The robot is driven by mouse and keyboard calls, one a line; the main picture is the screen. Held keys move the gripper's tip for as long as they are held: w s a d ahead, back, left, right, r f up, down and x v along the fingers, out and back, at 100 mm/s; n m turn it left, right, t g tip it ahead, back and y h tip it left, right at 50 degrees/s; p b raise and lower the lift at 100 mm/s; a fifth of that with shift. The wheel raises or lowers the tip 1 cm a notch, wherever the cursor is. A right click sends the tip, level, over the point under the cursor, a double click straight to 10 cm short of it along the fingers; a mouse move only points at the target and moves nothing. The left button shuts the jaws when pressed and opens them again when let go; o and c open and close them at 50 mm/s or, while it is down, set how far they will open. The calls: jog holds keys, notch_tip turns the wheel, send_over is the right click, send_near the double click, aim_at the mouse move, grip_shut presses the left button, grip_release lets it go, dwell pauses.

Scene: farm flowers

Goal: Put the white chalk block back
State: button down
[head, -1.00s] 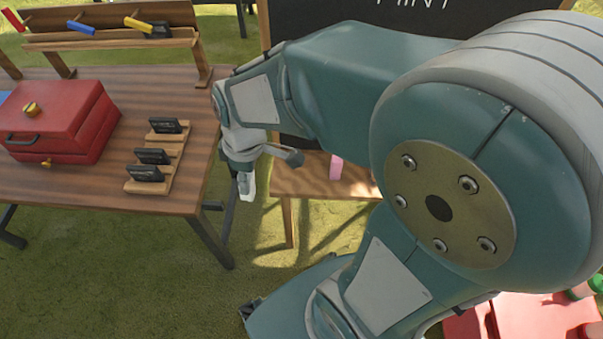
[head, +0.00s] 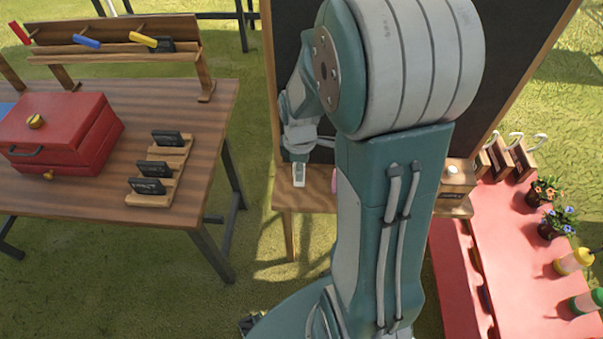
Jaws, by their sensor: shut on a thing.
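My gripper (head: 298,150) is in front of the blackboard (head: 395,160), low over the left part of the wooden ledge (head: 315,198). It is shut on the white chalk block (head: 299,174), which hangs upright below the fingers. I cannot tell whether the block touches the ledge. A pink chalk piece (head: 334,181) shows on the ledge to the right, partly hidden by my arm. A small wooden box (head: 456,178) sits at the ledge's right end.
A wooden table (head: 215,120) on the left holds a red toolbox (head: 60,125) and stands with black cards (head: 168,138). A red table (head: 500,250) on the right has flower pots (head: 557,222) and bottles (head: 573,262). Grass lies between them.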

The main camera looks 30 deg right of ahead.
jog(key=shift+w+d+f, duration=0.25)
jog(key=shift+d+f, duration=0.3)
jog(key=shift+f, duration=0.05)
notch_tip(320, 180, down, 3)
jog(key=shift+w+d+f, duration=0.1)
jog(key=shift+f, duration=0.05)
jog(key=shift+c, duration=1.9)
grip_release()
